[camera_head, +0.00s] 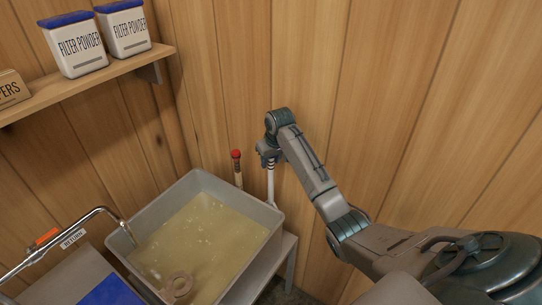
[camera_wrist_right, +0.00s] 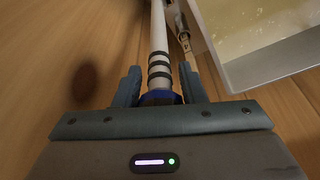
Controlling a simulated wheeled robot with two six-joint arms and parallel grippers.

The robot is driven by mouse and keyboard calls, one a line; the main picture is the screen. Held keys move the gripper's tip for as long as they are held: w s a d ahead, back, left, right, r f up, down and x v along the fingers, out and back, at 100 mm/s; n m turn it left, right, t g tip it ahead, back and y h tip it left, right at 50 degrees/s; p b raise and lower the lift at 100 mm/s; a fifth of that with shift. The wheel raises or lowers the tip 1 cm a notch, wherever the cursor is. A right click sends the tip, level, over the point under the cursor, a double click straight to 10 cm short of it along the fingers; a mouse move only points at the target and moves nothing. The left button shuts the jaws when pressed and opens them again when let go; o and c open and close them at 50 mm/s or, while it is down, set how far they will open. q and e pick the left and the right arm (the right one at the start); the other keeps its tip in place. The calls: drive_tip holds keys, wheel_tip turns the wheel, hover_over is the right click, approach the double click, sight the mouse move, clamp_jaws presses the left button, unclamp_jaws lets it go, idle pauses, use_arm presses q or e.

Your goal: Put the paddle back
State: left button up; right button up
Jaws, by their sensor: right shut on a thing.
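My right gripper (camera_head: 268,158) is beside the wooden wall, just behind the right rear corner of the pan. It is shut on a white rod (camera_head: 270,185) that hangs down upright from it. In the right wrist view the rod (camera_wrist_right: 158,30) shows black bands and a blue collar (camera_wrist_right: 160,97) between the fingers. This rod may be the paddle's handle; its far end is hidden or too small to make out. My left gripper is out of view.
A grey pan (camera_head: 272,215) of cloudy yellowish liquid stands on a stand, with a tan ring (camera_head: 177,286) in it. A red-topped stick (camera_head: 237,168) stands at its rear edge. A metal pipe (camera_head: 60,245) is at left. A shelf (camera_head: 90,82) holds filter powder tubs (camera_head: 73,45).

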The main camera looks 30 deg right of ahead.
sight(271, 175)
idle(0.3)
drive_tip(key=shift+f+b, duration=0.9)
drive_tip(key=shift+f, duration=2.75)
drive_tip(key=o, duration=2)
drive_tip(key=shift+c, duration=0.2)
